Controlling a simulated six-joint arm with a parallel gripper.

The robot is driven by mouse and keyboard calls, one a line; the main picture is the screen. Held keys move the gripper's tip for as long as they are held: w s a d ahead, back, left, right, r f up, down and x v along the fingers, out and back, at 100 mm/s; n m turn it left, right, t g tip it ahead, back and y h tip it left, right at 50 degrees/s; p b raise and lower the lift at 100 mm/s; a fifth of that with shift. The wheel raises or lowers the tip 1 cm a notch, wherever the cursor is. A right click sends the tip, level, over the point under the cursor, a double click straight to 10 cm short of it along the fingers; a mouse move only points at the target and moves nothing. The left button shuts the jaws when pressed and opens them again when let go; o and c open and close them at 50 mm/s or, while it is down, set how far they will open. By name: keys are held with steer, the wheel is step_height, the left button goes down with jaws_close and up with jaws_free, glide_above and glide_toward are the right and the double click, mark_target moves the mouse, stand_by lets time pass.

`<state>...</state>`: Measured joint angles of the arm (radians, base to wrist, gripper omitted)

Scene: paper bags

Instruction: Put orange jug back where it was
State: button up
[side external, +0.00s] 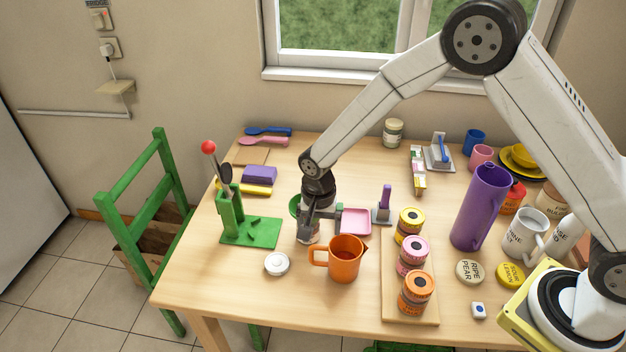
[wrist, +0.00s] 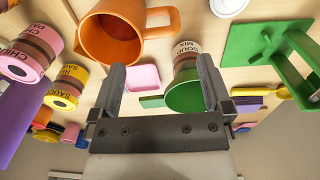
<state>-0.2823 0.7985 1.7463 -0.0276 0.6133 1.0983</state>
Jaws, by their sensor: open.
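The orange jug (side external: 345,262) stands upright on the table near the front, its handle toward the left. In the wrist view the jug (wrist: 112,30) is at the top, with its open mouth visible and its handle pointing right. My gripper (side external: 309,228) is just left of and behind the jug, low over the table. In the wrist view its two fingers (wrist: 162,68) are spread apart, with nothing gripped between them. The jug's handle lies beyond the fingertips and does not appear to be touched.
A soup mix jar (wrist: 186,50) and a green funnel-like piece (wrist: 185,97) are close to my gripper. A pink tray (side external: 354,221) is to its right. Stacked jars stand on a wooden board (side external: 393,310) right of the jug. A white lid (side external: 277,263) lies to the left.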

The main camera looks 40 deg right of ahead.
steer(key=shift+r, duration=1.65)
steer(key=s+d+r+n+t, duration=0.1)
steer(key=s+d+r+n, duration=0.3)
steer(key=s+d, duration=0.2)
steer(key=s+d+r+n+t, duration=0.1)
steer(key=s+d+r+n, duration=0.3)
steer(key=s, duration=0.6)
steer(key=d+n, duration=0.1)
steer(key=d, duration=0.1)
steer(key=shift+d+r+t, duration=0.2)
steer(key=shift+d+t, duration=0.1)
